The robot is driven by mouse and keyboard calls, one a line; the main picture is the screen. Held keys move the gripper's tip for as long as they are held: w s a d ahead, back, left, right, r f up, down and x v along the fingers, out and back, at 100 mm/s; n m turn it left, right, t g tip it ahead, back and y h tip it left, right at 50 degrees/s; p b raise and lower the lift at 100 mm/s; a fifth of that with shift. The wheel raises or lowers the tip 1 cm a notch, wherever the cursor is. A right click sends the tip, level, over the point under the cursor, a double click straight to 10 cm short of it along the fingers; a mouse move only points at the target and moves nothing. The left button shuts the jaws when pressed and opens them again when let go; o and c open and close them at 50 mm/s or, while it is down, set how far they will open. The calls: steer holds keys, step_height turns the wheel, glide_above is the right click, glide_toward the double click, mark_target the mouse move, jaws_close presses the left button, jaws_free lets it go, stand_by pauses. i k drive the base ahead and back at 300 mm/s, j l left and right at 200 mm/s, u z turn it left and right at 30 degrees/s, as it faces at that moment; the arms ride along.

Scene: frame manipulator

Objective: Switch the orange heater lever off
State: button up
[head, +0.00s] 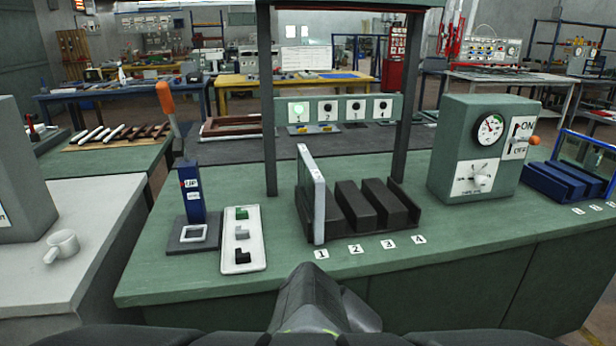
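The heater box is a green cabinet (478,150) on the right part of the green bench, with a round gauge, a dial and a white ON/OFF plate (521,136). A short lever with an orange knob (534,140) sticks out from that plate toward the right. The knob is small, and I cannot tell for sure whether the lever is set to ON or OFF. Nothing touches it. My gripper does not show; only dark parts of my own body are at the bottom middle, well left of the heater box.
A blue stand (195,200) with a tall orange-handled lever (166,98) is on the bench's left. A white tray (243,262), dark rack (365,235) and upright frame posts (267,110) fill the middle. A blue rack (550,183) is right of the heater. The front bench strip is clear.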

mark_target(534, 141)
steer(key=z, duration=1.4)
